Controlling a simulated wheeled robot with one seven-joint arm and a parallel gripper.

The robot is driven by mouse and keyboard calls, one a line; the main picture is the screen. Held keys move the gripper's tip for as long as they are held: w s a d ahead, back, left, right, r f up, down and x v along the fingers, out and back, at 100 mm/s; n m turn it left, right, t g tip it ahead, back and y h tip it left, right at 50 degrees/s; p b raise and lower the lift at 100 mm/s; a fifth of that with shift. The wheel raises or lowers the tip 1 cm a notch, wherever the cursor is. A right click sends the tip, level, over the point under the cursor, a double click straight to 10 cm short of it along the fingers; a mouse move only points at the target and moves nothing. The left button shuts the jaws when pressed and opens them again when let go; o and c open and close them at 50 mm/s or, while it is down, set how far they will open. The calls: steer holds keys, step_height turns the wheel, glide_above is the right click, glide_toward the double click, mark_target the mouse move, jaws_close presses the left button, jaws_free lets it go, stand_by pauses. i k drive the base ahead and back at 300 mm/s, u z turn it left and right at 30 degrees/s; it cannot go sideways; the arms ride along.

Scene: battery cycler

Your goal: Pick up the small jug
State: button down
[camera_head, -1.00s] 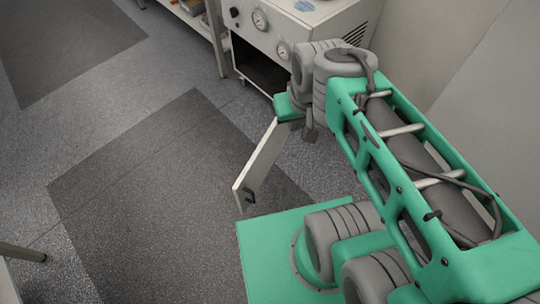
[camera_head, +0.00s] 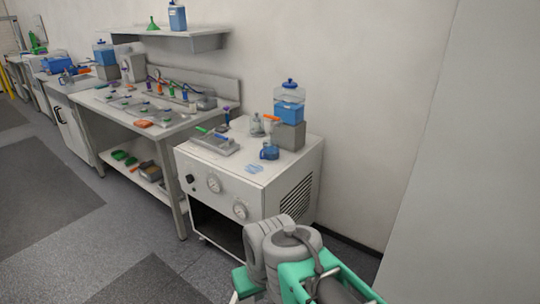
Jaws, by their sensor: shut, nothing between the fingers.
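A small jug (camera_head: 269,152) with blue contents stands on the top of a white cabinet (camera_head: 255,186), near its middle and in front of a grey block. It looks upright, and I cannot make out its handle clearly. My arm rises from the bottom edge of the head view, in front of the cabinet and well below its top. My gripper's fingers are out of the frame. The jug is apart from my arm.
A grey block (camera_head: 288,137) carries a larger blue-filled container (camera_head: 289,103) behind the jug. A tray (camera_head: 214,142) and small bottles stand to the left. A workbench (camera_head: 105,96) is farther left, with a wall shelf (camera_head: 168,33) above. Open floor lies at the lower left.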

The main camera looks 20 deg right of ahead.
mark_target(271, 150)
steer(key=u, duration=0.8)
steer(key=k, duration=1.05)
steer(key=u, duration=1.2)
steer(key=i, duration=0.4)
steer(key=z, duration=0.6)
steer(key=i, duration=2.25)
steer(key=z, duration=1.2)
steer(key=i, duration=1.4)
steer(key=z, duration=1.45)
steer(key=i, duration=1.25)
steer(key=z, duration=0.2)
